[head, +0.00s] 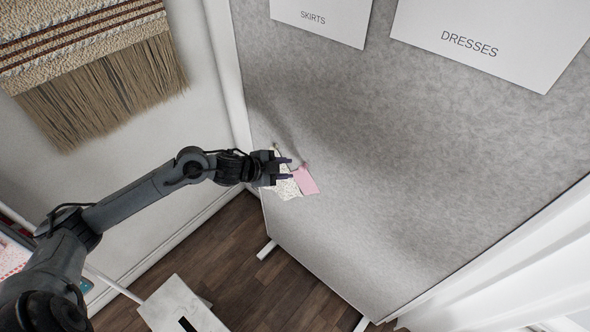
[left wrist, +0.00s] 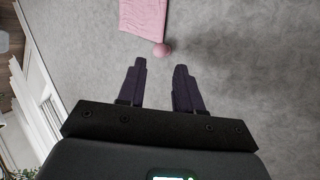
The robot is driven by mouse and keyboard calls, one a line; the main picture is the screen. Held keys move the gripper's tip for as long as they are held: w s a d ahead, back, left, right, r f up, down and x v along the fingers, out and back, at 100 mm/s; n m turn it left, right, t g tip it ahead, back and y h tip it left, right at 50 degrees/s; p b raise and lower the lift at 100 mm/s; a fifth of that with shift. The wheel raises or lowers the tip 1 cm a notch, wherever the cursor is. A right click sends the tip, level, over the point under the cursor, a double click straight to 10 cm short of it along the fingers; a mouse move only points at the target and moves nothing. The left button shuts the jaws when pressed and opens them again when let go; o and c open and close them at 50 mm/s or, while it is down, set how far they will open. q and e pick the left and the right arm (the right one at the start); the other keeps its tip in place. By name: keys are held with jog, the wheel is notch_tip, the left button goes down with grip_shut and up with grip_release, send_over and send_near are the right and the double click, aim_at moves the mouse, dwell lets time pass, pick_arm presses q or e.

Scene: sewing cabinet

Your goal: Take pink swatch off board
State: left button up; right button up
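The pink swatch (head: 306,181) hangs on the grey felt board (head: 400,150), near its lower left edge. A patterned white swatch (head: 287,189) is beside it on the left, partly behind my gripper. My left gripper (head: 288,168) is open and empty, just left of the pink swatch's top. In the left wrist view the two dark fingers (left wrist: 161,88) are apart, with nothing between them. The pink swatch (left wrist: 143,18) lies beyond the fingertips, with a round pink pin head (left wrist: 162,49) at its edge, just ahead of the gap. My right gripper is not in view.
White sheets marked SKIRTS (head: 318,18) and DRESSES (head: 480,45) are on the upper board. A woven hanging (head: 85,60) is on the left wall. A pale-topped piece (head: 180,305) stands on the wooden floor below. The board right of the swatch is clear.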

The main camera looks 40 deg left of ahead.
aim_at(300, 169)
pick_arm(q)
jog(key=shift+b+x, duration=0.45)
jog(key=shift+x, duration=2.1)
grip_shut()
jog(key=shift+s+r, duration=0.1)
jog(key=shift+s, duration=0.05)
jog(key=shift+s+p, duration=0.5)
jog(key=shift+s, duration=0.25)
jog(key=shift+s+p, duration=0.4)
jog(key=shift+s, duration=0.2)
